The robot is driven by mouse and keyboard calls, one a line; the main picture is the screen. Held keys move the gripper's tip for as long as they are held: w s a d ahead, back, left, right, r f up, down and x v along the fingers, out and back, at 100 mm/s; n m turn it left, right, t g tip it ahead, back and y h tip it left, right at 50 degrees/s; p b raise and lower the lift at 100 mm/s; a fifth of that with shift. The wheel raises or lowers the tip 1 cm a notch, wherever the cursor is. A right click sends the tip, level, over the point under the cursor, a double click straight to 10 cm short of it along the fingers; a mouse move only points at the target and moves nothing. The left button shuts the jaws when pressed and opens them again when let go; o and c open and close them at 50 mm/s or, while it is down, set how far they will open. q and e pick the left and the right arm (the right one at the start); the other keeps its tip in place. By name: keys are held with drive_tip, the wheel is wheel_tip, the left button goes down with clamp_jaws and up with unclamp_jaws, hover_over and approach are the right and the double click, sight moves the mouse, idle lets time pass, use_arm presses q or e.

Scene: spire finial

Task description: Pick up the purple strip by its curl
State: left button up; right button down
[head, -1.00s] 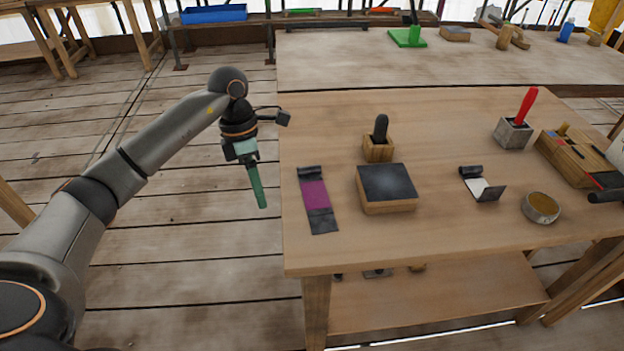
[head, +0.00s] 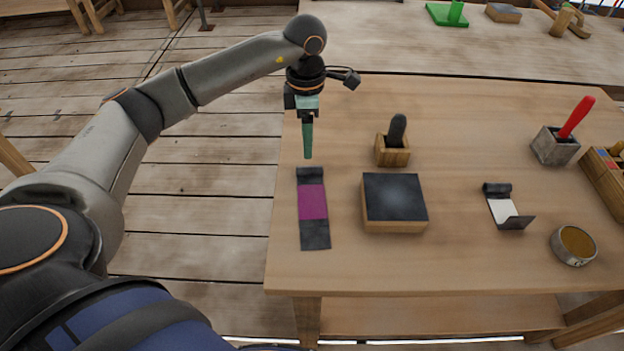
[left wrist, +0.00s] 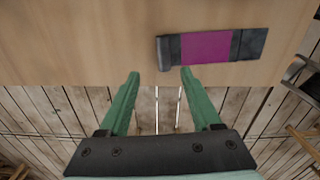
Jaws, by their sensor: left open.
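The purple strip (head: 313,203) lies on the left part of the workbench, with dark ends and a purple middle. Its dark curl (head: 310,174) is at the far end in the head view. In the left wrist view the strip (left wrist: 206,47) lies across the top, with the curl (left wrist: 164,53) at its left end. My left gripper (head: 308,155) points down just beyond the curl, above the bench, and does not touch the strip. In the left wrist view its green fingers (left wrist: 160,74) are spread apart with nothing between them. My right gripper is not in view.
A dark-topped block (head: 393,198) stands right of the strip, with a wooden holder (head: 392,151) behind it. A white strip with dark ends (head: 505,207), a round tin (head: 573,245) and a stone holder with a red handle (head: 555,146) stand farther right. Bare bench (head: 440,260) lies in front.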

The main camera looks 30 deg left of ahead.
sight(307, 167)
use_arm(q)
wheel_tip(307, 167, down, 2)
drive_tip(key=shift+f, duration=0.1)
drive_tip(key=shift+s+d+f+p, duration=0.1)
drive_tip(key=shift+s+f+p, duration=0.1)
drive_tip(key=shift+f, duration=1.15)
drive_tip(key=shift+s+d+f+p, duration=0.1)
drive_tip(key=shift+f+p, duration=0.05)
drive_tip(key=shift+f, duration=1.2)
drive_tip(key=shift+c, duration=0.2)
clamp_jaws()
drive_tip(key=shift+r, duration=0.1)
